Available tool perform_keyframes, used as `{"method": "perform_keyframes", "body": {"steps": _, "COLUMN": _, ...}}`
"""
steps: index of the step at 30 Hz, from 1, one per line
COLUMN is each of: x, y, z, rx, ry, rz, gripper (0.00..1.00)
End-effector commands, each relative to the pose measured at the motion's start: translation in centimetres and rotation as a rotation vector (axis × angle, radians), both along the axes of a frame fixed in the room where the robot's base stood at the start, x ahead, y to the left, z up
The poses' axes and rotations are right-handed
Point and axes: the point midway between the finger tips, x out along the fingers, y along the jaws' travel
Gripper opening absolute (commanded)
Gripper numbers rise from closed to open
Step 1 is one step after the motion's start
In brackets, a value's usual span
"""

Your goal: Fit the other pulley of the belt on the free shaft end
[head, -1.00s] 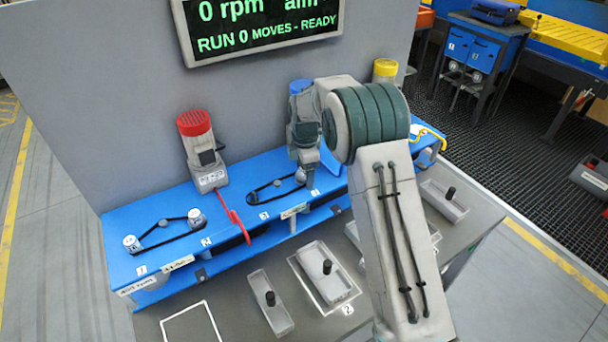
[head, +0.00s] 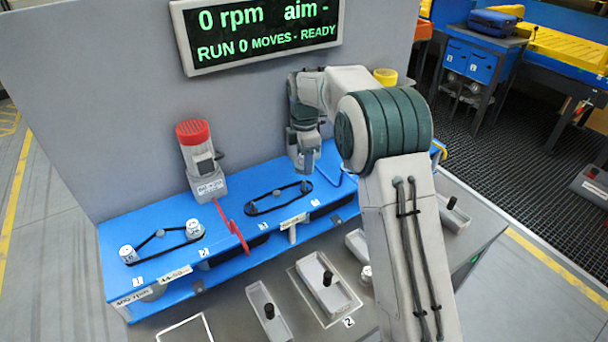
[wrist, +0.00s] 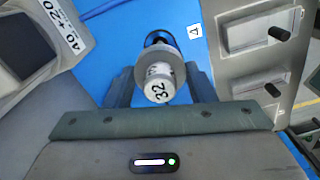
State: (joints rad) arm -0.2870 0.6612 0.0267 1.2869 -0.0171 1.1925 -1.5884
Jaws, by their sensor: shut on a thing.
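My gripper (wrist: 160,92) is shut on a light grey pulley marked 32 (wrist: 160,72), seen end-on between the fingers in the wrist view. A dark rounded edge shows just beyond the pulley over the blue deck; I cannot tell whether it is belt or shaft. The pulley is hidden there. The left belt (head: 158,246) runs around two white-capped pulleys (head: 194,229). The free shaft end cannot be made out.
A red-capped motor (head: 203,160) stands behind the deck, with a red lever (head: 231,226) in front. Grey trays with black pegs (head: 329,299) lie on the front table. The display (head: 258,35) reads 0 rpm. My arm hides the deck's right part.

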Motion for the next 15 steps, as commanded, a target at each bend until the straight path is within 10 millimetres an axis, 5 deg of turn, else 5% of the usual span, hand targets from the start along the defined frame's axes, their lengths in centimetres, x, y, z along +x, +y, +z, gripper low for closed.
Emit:
{"method": "perform_keyframes", "body": {"steps": 5, "x": -0.8, "y": 1.7, "z": 2.2, "rx": 0.000, "ry": 0.001, "rz": 0.059, "gripper": 0.25}}
{"method": "perform_keyframes", "body": {"steps": 15, "x": -7.0, "y": 11.0, "z": 2.9, "rx": -0.003, "ry": 0.002, "rz": 0.421, "gripper": 0.25}}
